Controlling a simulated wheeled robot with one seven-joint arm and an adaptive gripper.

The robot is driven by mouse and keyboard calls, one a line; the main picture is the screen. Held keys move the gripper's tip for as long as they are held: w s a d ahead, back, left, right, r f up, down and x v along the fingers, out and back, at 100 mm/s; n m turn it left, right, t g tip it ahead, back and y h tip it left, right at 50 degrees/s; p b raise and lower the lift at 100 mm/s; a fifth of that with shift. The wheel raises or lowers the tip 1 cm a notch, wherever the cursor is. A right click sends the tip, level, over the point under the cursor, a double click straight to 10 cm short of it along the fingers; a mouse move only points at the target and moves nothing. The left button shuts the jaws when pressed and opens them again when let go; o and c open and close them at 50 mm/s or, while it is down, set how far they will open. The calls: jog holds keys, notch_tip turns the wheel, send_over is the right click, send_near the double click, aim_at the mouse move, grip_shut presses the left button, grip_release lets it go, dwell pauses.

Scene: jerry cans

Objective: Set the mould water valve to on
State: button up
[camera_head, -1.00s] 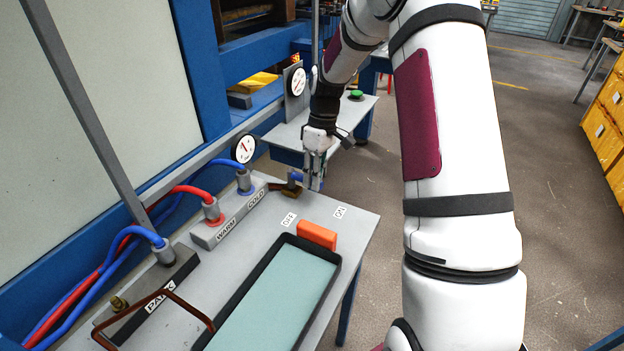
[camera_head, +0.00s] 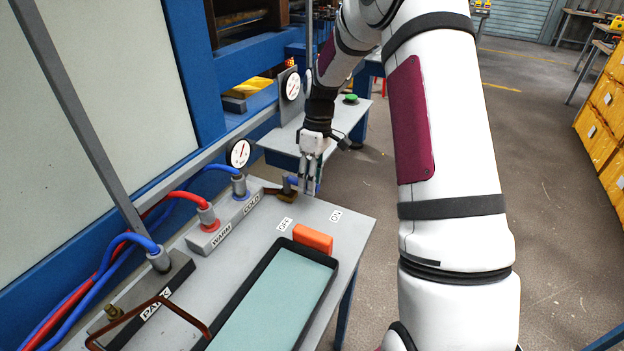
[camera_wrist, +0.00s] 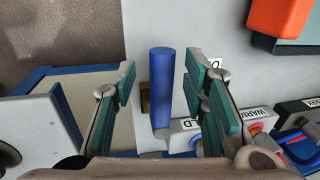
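The mould water valve has a brass body (camera_head: 280,192) at the far edge of the grey bench top in the head view. Its blue lever handle (camera_wrist: 162,90) shows in the wrist view, lying between my fingers. My gripper (camera_head: 310,188) is over the far right corner of the bench, at the lever. In the wrist view, my gripper (camera_wrist: 163,88) is open, with a gap on each side of the handle. The OFF label (camera_head: 285,224) and ON label (camera_head: 335,215) lie on the bench nearer the camera. My fingers partly hide the lever in the head view.
An orange block (camera_head: 313,238) stands by a black-rimmed tray (camera_head: 262,263). The WARM/COLD manifold (camera_head: 222,228) with red and blue hoses, a gauge (camera_head: 239,153) and the PARK block (camera_head: 150,300) are to the left. A second grey table (camera_head: 345,118) stands beyond.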

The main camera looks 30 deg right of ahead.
jog(key=shift+r, duration=0.1)
notch_tip(320, 180, up, 12)
jog(key=w+d, duration=0.1)
jog(key=d, duration=0.1)
jog(key=shift+w+f, duration=0.15)
jog(key=shift+f, duration=0.05)
dwell(0.5)
jog(key=s+a+r+m+t+h, duration=0.2)
jog(key=s+a+r+m, duration=0.1)
jog(key=s+a+r, duration=0.85)
jog(key=s+a+f+m+t, duration=0.1)
jog(key=s+a+m+t, duration=0.2)
jog(key=s, duration=1.7)
jog(key=shift+a+f+m+p, duration=0.15)
jog(key=shift+a+m+p, duration=0.2)
jog(key=shift+a, duration=0.2)
